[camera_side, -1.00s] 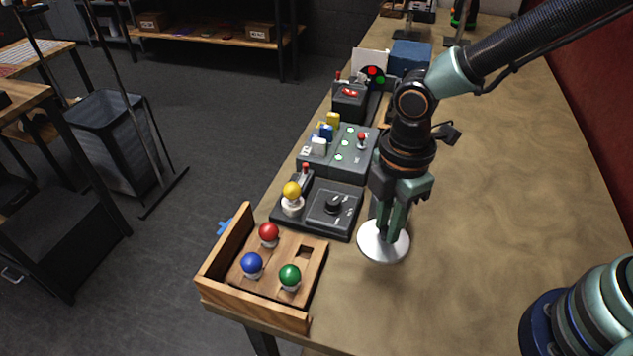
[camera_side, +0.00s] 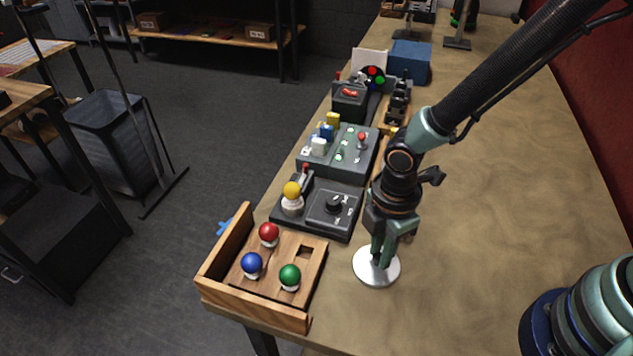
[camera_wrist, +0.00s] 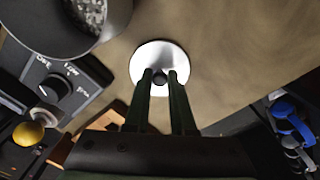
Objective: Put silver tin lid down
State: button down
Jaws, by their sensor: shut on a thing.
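The silver tin lid (camera_side: 365,275) is a round, shiny disc at the table's near part, right of the wooden box. It also shows in the wrist view (camera_wrist: 150,55) as a bright disc with a dark knob in its middle. My gripper (camera_side: 380,262) points down and is shut on the lid's knob; in the wrist view the fingertips (camera_wrist: 160,76) sit on either side of the knob. The lid looks level and close to the tabletop; I cannot tell whether it touches it.
A wooden box (camera_side: 313,300) with red, blue and green balls is left of the lid. A dark dial box (camera_side: 335,222) with a yellow ball is behind it.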

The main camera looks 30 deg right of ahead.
jog(key=shift+f, duration=0.15)
jog(key=c, duration=0.8)
grip_release()
jog(key=shift+o, duration=0.2)
notch_tip(320, 180, up, 12)
jog(key=d+r+m+t, duration=0.2)
jog(key=d+r+m, duration=0.3)
jog(key=d+m, duration=0.4)
jog(key=d+r+m+t, duration=0.3)
jog(key=d+r+m, duration=0.3)
jog(key=d+m, duration=0.3)
jog(key=shift+w+d+r+t, duration=0.15)
jog(key=shift+w+d+t, duration=0.15)
jog(key=shift+d, duration=0.3)
